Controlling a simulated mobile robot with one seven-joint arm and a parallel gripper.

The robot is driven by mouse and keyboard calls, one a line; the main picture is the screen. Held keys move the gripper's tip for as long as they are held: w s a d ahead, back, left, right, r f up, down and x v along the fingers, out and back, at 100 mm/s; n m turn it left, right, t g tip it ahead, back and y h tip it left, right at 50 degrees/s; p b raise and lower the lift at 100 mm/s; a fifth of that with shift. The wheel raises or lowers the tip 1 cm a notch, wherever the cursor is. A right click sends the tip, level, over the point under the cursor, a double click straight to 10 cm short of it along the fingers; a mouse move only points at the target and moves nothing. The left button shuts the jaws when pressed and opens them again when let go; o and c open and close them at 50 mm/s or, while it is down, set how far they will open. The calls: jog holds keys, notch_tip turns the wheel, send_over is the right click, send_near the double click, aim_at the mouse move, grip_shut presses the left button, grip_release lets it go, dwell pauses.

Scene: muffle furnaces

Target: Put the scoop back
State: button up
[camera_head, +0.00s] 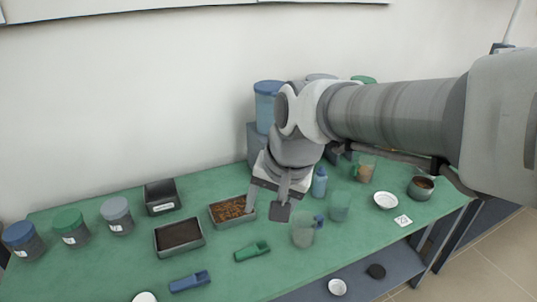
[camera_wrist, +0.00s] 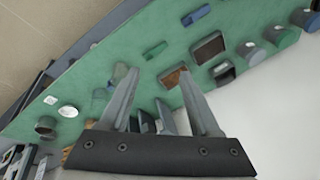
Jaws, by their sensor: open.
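A green scoop (camera_head: 252,251) lies on the green table top near its front edge. A blue scoop (camera_head: 189,282) lies further left, also near the front. Both also show in the wrist view, the green scoop (camera_wrist: 154,50) and the blue scoop (camera_wrist: 196,15). My gripper (camera_head: 266,211) is above the table, over the area of the tray of brown granules (camera_head: 226,214). In the wrist view my gripper (camera_wrist: 158,75) has its fingers wide apart with nothing between them. The green scoop is apart from the fingers, nearer the front edge. My arm hides part of the table's back.
A tray of dark material (camera_head: 180,238) and a black box (camera_head: 161,196) stand left of the granules. Lidded jars (camera_head: 69,228) line the far left. Clear beakers (camera_head: 303,234), a blue bottle (camera_head: 319,183), a white dish (camera_head: 385,201) and a grey cup (camera_head: 421,188) stand to the right.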

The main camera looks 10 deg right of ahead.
jog(key=s+d+r+n+t+h, duration=0.1)
jog(key=s+d+n+t, duration=0.1)
jog(key=s+d+n, duration=0.2)
jog(key=s+d, duration=0.2)
jog(key=s, duration=0.2)
jog(key=shift+s+d+r+n+h, duration=0.2)
jog(key=shift+s+r+n+h, duration=0.05)
jog(key=shift+s+n+h, duration=0.15)
